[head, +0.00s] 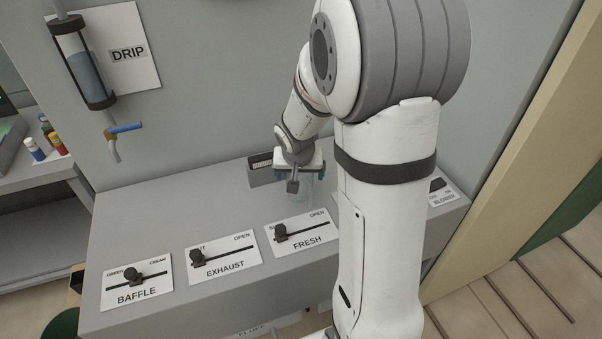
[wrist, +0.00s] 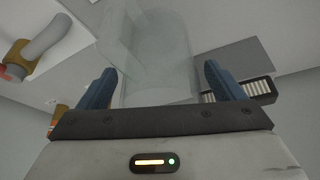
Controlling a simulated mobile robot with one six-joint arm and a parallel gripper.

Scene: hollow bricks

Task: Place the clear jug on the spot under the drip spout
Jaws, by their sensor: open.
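The clear jug (wrist: 155,55) is see-through and fills the space between my gripper's blue fingers in the wrist view. In the head view only a faint trace of it (head: 318,190) shows beside my gripper (head: 297,183), low over the back of the grey counter. My gripper (wrist: 160,88) is open, with a finger on each side of the jug; I cannot tell if either touches it. The drip spout (head: 114,152), a grey bent tube with a blue handle, hangs from the wall at left under the DRIP sign (head: 128,53). No marked spot shows on the counter below it.
BAFFLE (head: 137,284), EXHAUST (head: 224,257) and FRESH (head: 302,233) slider plates line the counter front. A small slotted box (head: 262,170) stands by the wall near my gripper. The counter's back left is clear. My arm hides part of the right side.

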